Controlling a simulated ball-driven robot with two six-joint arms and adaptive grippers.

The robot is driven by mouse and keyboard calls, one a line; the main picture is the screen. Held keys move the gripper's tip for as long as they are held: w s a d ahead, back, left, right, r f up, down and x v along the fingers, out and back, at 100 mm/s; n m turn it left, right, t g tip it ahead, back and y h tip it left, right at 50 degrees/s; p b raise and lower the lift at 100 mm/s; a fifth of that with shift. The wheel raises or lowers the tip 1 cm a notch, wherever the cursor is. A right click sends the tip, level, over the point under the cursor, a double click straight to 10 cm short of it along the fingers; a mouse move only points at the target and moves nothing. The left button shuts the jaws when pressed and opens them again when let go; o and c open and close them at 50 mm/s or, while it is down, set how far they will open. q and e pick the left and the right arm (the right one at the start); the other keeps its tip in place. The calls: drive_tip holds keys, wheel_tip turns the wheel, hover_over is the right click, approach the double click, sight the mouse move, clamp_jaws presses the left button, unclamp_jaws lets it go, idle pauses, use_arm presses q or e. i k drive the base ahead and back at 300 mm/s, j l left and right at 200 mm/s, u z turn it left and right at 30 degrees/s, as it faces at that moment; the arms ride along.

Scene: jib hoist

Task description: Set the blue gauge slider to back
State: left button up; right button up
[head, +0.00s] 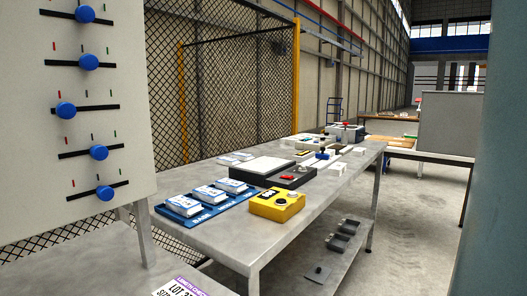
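A pale upright panel (25,120) fills the left of the head view. It bears several blue round knobs on black slots, with small red, black and green marks above them. The top knob (85,14) and second knob (88,62) sit near the middle of their slots. The third knob (66,110) is close to its slot's left end. The fourth (99,153) and lowest (105,193) sit right of the middle. I cannot tell which is the gauge slider; a small blue item (322,155) also shows on the far bench. Neither gripper is in view.
A long grey bench (225,240) holds a blue tray (205,217) of white packs, a yellow control box (277,204) and a dark scale-like device (268,170). A mesh fence (225,90) stands behind. A blue-grey upright (497,170) blocks the right edge. Floor (415,225) is clear right of the bench.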

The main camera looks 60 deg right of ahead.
sight(322, 156)
drive_tip(key=z, duration=2.3)
drive_tip(key=i+l, duration=0.55)
